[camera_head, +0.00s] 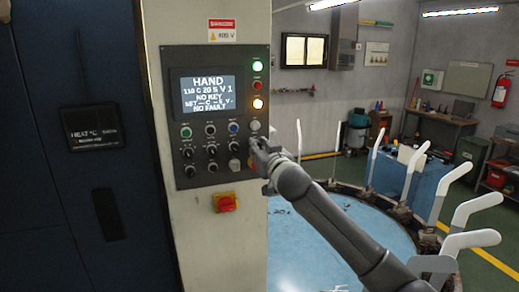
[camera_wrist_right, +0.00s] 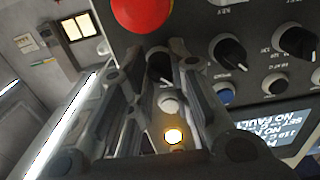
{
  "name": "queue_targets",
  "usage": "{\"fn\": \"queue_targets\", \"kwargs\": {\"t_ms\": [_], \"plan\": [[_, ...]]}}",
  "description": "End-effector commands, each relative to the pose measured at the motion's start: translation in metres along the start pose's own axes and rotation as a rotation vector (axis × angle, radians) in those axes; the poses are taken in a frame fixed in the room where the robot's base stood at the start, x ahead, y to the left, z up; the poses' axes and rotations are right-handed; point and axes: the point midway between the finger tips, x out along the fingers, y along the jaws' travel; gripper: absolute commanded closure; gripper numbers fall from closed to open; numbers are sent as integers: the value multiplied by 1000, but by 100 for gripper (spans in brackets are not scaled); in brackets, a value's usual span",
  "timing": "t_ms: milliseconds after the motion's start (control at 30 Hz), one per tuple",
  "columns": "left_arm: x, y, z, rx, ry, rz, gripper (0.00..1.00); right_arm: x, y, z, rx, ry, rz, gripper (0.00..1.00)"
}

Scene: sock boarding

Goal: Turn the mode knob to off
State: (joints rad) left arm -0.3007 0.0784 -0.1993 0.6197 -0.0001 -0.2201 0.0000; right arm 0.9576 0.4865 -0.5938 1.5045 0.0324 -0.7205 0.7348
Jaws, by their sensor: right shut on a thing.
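The control panel (camera_head: 218,165) is on the cream cabinet in the head view. My right gripper (camera_head: 258,150) is at the panel's right edge, below a white button (camera_head: 255,126), and covers the knob there. In the right wrist view my right gripper (camera_wrist_right: 165,58) has its fingers on both sides of a black knob with a white pointer line, the mode knob (camera_wrist_right: 160,68), and is shut on it. The fingers hide part of the knob, and its label cannot be read. The display (camera_head: 208,91) reads HAND. My left gripper is out of view.
A red emergency button (camera_wrist_right: 142,10) is close beside the held knob in the wrist view. More black knobs (camera_wrist_right: 229,50) sit to its right. A red-and-yellow switch (camera_head: 226,202) is below the panel. A blue round table (camera_head: 330,240) with white upright forms stands right of the cabinet.

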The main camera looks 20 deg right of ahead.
Motion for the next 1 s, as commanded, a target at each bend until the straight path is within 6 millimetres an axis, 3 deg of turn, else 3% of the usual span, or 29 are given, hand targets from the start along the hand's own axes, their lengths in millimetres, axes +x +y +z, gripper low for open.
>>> {"fn": "queue_targets", "kwargs": {"t_ms": [267, 600, 1000], "plan": [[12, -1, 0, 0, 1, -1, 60, 0, 0, 0, 120, 6, -1, 100], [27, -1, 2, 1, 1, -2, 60, 0, 0, -2, 402, 8, -3, 100], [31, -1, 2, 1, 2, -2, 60, 0, 2, -4, 676, 10, -2, 100]]}}
